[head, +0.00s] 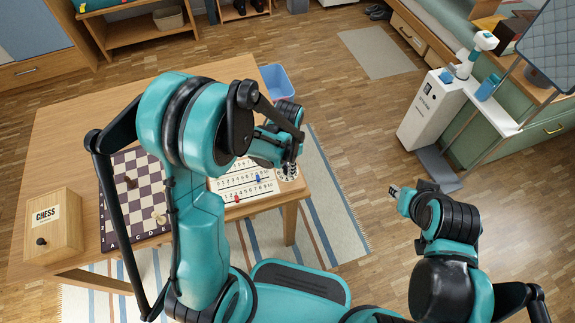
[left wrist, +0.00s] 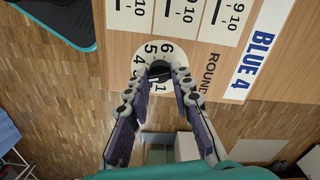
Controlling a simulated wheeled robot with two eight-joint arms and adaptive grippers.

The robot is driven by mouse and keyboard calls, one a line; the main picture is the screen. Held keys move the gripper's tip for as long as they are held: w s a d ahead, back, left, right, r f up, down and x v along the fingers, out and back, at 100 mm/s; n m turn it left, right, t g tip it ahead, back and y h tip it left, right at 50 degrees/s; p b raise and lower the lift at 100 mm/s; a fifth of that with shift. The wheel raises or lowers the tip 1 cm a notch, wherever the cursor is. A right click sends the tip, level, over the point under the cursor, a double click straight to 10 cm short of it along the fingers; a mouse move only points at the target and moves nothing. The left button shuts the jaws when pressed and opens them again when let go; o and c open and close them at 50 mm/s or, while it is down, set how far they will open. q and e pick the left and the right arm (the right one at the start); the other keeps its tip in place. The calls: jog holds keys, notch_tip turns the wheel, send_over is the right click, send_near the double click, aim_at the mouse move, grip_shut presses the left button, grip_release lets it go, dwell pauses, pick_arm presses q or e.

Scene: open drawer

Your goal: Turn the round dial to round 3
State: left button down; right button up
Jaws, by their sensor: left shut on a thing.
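The round dial is at the table's near right corner, beside the score strips. In the left wrist view its white numbered plate (left wrist: 152,45) shows 6, 5, 4 and 1, and its black knob (left wrist: 159,66) sits in the middle. My left gripper (left wrist: 160,72) is shut on the knob, its fingertips on either side and hiding part of the plate. The pointer's setting cannot be read. In the head view my left gripper (head: 290,163) comes down over the dial plate (head: 288,174). My right gripper (head: 394,190) hangs away from the table over the floor; its jaws are too small to judge.
White score strips (head: 240,184) with red and blue markers lie left of the dial. A chessboard (head: 122,170) and a wooden CHESS box (head: 52,226) stand further left. A "BLUE 4" label (left wrist: 252,66) is near the dial. Floor right of the table is open.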

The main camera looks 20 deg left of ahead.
pick_arm(q)
jog(key=c, duration=1.3)
grip_release()
notch_tip(320, 180, up, 12)
jog(key=s+a+r+n+t, duration=0.4)
jog(key=s+r+n+t, duration=0.2)
jog(key=s, duration=0.4)
jog(key=shift+s+a+r+n+t, duration=0.25)
jog(key=shift+n+t, duration=0.25)
jog(key=shift+n, duration=0.3)
